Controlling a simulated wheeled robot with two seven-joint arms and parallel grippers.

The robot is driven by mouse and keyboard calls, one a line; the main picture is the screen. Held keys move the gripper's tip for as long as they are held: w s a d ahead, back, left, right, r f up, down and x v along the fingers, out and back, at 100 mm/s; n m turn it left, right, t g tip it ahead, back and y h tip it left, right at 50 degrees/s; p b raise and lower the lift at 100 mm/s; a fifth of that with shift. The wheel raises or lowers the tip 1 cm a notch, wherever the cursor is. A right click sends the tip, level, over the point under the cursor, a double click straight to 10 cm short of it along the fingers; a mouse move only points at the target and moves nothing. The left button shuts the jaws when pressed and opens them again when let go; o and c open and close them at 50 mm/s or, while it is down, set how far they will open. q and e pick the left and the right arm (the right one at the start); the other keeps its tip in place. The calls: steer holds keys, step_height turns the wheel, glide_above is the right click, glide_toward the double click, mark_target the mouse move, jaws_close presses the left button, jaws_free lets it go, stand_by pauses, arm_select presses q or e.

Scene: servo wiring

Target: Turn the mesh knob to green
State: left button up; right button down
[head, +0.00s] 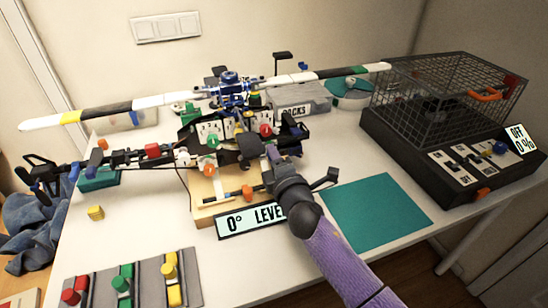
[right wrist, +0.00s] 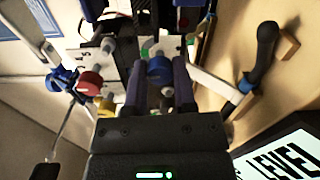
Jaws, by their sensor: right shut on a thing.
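A model helicopter (head: 229,90) stands on a wooden stand (head: 205,190) on the white table, with white dial plates and coloured knobs on its near side. My right gripper (head: 268,157) reaches in from the lower right to that side. In the right wrist view its two purple fingers (right wrist: 167,82) are shut on a blue-grey knob (right wrist: 159,68). A small green mark (right wrist: 146,47) shows just behind that knob on a pale plate. In the head view my gripper hides this knob. I cannot read its setting or see its label. My left gripper is not in view.
A red knob (right wrist: 90,83) and other knobs sit close to the fingers. A black box with a wire cage (head: 440,100) stands at the right, near a bare green mat (head: 375,212). A sign reading 0° LEVEL (head: 250,219) stands before the stand. Coloured levers (head: 122,280) are front left.

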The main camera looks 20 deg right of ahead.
steer(key=shift+m, duration=0.6)
steer(key=shift+c, duration=2.1)
jaws_free()
steer(key=shift+s, duration=0.1)
